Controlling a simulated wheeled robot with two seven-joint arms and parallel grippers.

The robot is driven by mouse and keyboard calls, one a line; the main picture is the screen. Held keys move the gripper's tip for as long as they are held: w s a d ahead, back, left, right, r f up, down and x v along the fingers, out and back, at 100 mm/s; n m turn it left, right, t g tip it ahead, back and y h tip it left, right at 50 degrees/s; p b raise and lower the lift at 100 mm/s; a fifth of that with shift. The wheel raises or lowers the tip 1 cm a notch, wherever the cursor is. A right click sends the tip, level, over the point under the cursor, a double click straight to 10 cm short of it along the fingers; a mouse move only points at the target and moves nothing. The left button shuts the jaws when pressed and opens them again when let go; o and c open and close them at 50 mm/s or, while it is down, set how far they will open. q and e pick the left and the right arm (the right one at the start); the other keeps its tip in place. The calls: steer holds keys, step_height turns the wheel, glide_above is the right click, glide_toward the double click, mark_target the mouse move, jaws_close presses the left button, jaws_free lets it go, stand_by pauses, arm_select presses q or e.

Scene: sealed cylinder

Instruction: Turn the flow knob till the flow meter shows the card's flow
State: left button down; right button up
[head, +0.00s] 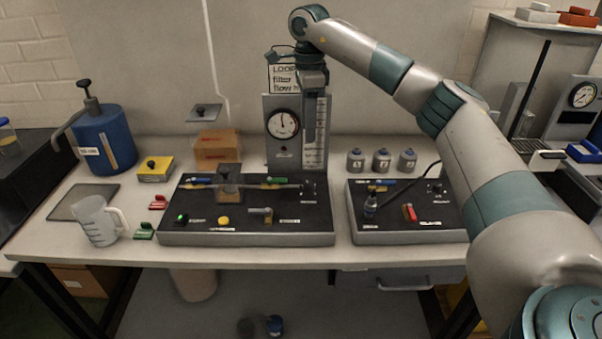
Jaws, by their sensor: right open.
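A white card (283,79) with printed words, "LOOP", "filter" and "flow" among them, stands at the back. My right arm hides its right side, and the flow value cannot be read. Below it, a grey upright panel (272,158) carries a round dial gauge (283,124) and a tall white flow scale (318,150); its reading is too small to tell. A small dark knob (306,188) sits at the right end of the black board; I cannot tell if it is the flow knob. My right gripper (309,138) is open, pointing down before the scale, above the board. My left gripper is out of view.
The larger board (290,226) holds a clear filter housing, valves and coloured buttons. A smaller board (385,230) lies to its right, with several grey canisters (382,160) behind. A jug (98,222) and blue tank (107,140) stand left. The front table edge is clear.

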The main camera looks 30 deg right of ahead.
steer(key=p, duration=0.5)
glide_toward(308, 183)
step_height(308, 183, down, 7)
steer(key=shift+a+r, duration=0.1)
steer(key=shift+f, duration=0.75)
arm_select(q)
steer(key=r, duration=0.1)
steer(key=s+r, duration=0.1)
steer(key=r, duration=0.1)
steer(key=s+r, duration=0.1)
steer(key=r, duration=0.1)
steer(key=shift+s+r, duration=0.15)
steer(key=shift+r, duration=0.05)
